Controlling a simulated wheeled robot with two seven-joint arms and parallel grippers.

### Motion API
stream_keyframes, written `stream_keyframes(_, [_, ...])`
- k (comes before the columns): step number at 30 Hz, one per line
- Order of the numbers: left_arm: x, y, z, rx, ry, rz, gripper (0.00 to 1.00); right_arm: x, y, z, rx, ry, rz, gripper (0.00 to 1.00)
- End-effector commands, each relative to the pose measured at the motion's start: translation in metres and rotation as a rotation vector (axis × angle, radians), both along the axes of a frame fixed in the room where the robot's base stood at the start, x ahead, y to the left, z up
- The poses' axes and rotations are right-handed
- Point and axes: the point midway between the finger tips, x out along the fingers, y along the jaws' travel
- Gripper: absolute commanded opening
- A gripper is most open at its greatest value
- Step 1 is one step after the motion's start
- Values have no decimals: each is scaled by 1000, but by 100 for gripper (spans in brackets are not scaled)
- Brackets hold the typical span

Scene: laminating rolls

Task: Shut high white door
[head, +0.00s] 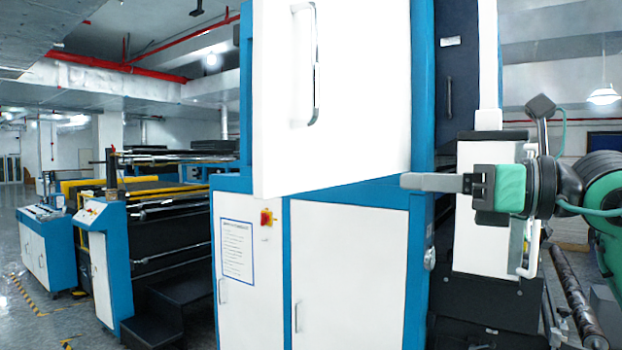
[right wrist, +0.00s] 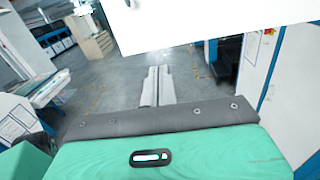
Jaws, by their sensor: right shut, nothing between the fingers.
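The high white door (head: 355,110) is on the upper part of the blue-framed machine and has a long metal handle (head: 316,65). It stands open, swung out from the frame, with its slanted lower edge overhanging the lower cabinet. In the right wrist view the white panel (right wrist: 210,22) fills the top. My right gripper (head: 404,181) is shut and empty, just right of the door's lower right corner and pointing left. Its closed fingers also show in the right wrist view (right wrist: 157,80). Whether it touches the door I cannot tell. My left gripper is not in view.
Below is a closed lower white door (head: 345,270), beside a panel with a red switch (head: 266,218) and a notice. A white machine column (head: 485,240) stands behind my right gripper. More rolling machines (head: 150,200) stand to the left, with open floor (head: 35,310) at far left.

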Motion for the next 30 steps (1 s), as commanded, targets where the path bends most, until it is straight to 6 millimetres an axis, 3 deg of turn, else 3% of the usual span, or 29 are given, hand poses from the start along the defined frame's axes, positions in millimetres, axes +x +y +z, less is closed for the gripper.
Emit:
stream_keyframes(3, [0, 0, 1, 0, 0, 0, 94, -8, 1, 5, -30, -36, -23, 0])
stream_keyframes(8, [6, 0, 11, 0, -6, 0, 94, -1, 13, 8, -31, -37, -24, 0])
stream_keyframes(14, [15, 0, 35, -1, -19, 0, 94, 19, 47, 11, -30, -35, -20, 0])
stream_keyframes(21, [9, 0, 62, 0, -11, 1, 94, 45, 87, 10, -30, -34, -21, 0])
stream_keyframes(30, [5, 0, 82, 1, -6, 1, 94, 62, 113, 7, -30, -36, -24, 0])
